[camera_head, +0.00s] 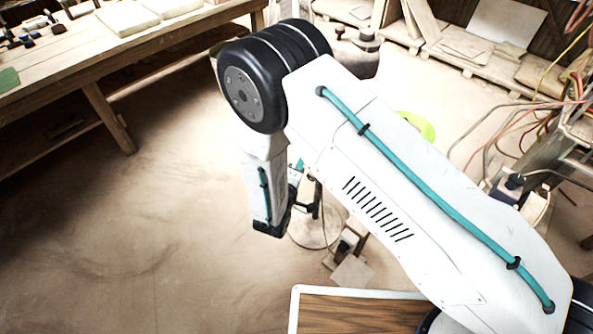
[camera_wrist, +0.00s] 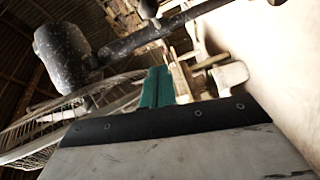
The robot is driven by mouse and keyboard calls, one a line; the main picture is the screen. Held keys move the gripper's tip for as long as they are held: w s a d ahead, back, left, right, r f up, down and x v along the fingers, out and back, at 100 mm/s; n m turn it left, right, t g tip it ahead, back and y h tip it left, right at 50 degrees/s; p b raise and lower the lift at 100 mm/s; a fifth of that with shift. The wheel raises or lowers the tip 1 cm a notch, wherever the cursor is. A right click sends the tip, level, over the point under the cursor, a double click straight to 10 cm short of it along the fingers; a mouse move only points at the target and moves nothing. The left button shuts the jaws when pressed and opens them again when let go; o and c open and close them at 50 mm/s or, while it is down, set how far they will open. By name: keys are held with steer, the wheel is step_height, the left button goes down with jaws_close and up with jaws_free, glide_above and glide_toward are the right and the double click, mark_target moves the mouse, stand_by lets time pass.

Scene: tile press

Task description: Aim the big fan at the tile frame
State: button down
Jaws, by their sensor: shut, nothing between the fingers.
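In the wrist view the big fan shows at the left as a wire cage (camera_wrist: 50,125) with a dark speckled motor housing (camera_wrist: 62,55) and a dark bar running right from it. My gripper (camera_wrist: 157,75) has teal fingers, shut and empty, close to the cage and below the bar; I cannot tell whether they touch. In the head view my arm hides most of the fan; a dark pole on a round base (camera_head: 312,230) shows below it. A wood-grain panel with a white rim (camera_head: 350,310) lies at the bottom; I cannot tell whether it is the tile frame.
A wooden workbench (camera_head: 100,70) stands at the upper left. Pallets with boards (camera_head: 470,60) line the back right. Cables and a stand (camera_head: 560,140) crowd the right side. Small blocks (camera_head: 350,265) lie near the round base. The dusty floor at the left is clear.

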steer(key=w+d+f, duration=0.1)
steer(key=w+d, duration=0.3)
steer(key=d, duration=0.1)
steer(key=shift+d, duration=0.1)
steer(key=shift+s, duration=0.1)
stand_by(0.4)
